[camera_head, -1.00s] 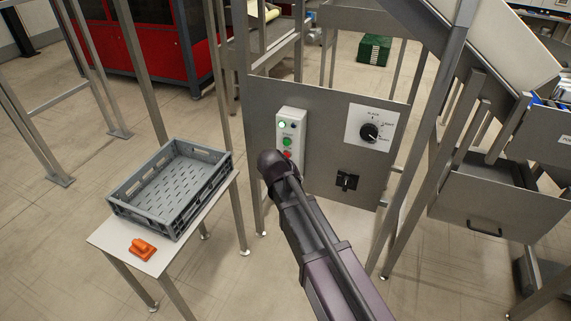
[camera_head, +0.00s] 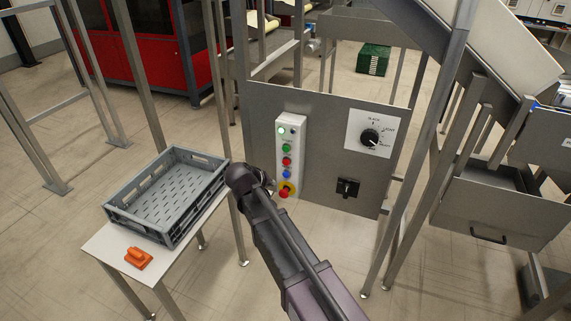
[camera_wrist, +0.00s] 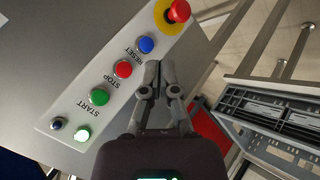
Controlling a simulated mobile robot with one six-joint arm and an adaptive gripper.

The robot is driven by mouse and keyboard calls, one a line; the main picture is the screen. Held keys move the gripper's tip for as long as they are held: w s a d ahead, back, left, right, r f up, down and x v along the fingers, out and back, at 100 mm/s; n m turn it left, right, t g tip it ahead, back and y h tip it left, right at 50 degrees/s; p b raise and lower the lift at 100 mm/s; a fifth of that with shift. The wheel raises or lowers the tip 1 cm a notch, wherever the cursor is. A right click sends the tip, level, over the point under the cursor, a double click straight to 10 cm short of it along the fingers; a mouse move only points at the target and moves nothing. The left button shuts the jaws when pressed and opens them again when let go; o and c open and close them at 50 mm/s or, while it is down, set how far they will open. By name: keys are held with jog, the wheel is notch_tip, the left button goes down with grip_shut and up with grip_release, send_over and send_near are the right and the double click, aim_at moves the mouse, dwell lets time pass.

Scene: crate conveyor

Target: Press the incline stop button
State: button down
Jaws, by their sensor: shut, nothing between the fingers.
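The control box (camera_head: 302,154) is a pale upright panel on a grey metal plate. It carries a green START button (camera_wrist: 99,97), a red STOP button (camera_wrist: 123,69) and a blue RESET button (camera_wrist: 145,45). The red STOP button also shows in the head view (camera_head: 286,161), below the green one. A red mushroom button (camera_wrist: 179,11) on a yellow disc sits at the box's lower end. My gripper (camera_wrist: 160,68) is shut and empty, beside the STOP and RESET buttons in the wrist view. I see no contact with a button. In the head view my wrist hides the fingers.
A grey crate (camera_head: 119,217) stands on a small table (camera_head: 103,244) at left, with an orange object (camera_head: 138,259) on it. A rotary dial (camera_head: 369,137) and a black switch (camera_head: 347,188) are right of the box. Metal legs stand around.

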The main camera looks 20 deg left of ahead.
aim_at(286, 166)
jog(key=shift+w+d, duration=0.15)
jog(key=shift+w, duration=1.95)
jog(key=shift+w+d, duration=0.15)
jog(key=shift+w, duration=1.95)
jog(key=shift+w, duration=0.15)
jog(key=shift+w, duration=0.3)
jog(key=shift+w+d, duration=0.1)
jog(key=shift+w, duration=0.35)
jog(key=shift+s, duration=0.85)
jog(key=shift+s, duration=0.1)
jog(key=shift+s+a, duration=0.15)
jog(key=shift+s, duration=1.05)
jog(key=shift+s+a, duration=0.1)
jog(key=shift+s, duration=1.1)
